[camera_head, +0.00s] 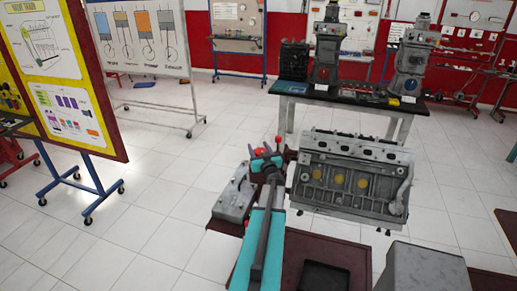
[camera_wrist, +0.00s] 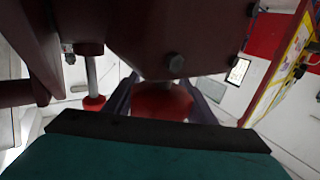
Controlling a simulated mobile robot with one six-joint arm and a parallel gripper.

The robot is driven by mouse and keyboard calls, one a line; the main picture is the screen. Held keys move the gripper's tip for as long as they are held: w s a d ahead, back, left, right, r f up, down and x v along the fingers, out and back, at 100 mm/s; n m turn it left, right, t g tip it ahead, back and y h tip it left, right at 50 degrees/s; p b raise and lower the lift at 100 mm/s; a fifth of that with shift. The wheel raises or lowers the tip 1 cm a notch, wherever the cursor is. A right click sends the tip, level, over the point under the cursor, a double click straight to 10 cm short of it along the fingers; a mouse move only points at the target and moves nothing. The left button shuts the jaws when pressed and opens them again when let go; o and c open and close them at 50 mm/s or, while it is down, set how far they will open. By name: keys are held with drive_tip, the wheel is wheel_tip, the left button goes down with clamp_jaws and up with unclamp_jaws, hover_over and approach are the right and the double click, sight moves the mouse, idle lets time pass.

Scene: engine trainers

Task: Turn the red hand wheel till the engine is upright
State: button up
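The grey engine block (camera_head: 350,180) hangs on its stand right of my arm in the head view. Its open top faces up and its long side faces me; its top edge looks close to level. The red hand wheel (camera_wrist: 162,101) is in the middle of the wrist view, under a dark red bracket (camera_wrist: 175,40) that hides its upper part. My gripper (camera_wrist: 163,112) has one dark finger on each side of the wheel. I cannot tell whether the fingers touch it. In the head view my gripper (camera_head: 264,160) is left of the engine.
A red knob (camera_wrist: 94,102) on a steel rod is left of the wheel. A grey box-like part (camera_head: 236,196) lies left of my arm. A table (camera_head: 345,99) with engine models stands behind. A wheeled display board (camera_head: 75,85) is at left, with open tiled floor between.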

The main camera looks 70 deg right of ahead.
drive_tip(key=o, duration=0.4)
drive_tip(key=shift+s+a, duration=0.15)
drive_tip(key=shift+b+v, duration=2.2)
drive_tip(key=shift+v, duration=4.5)
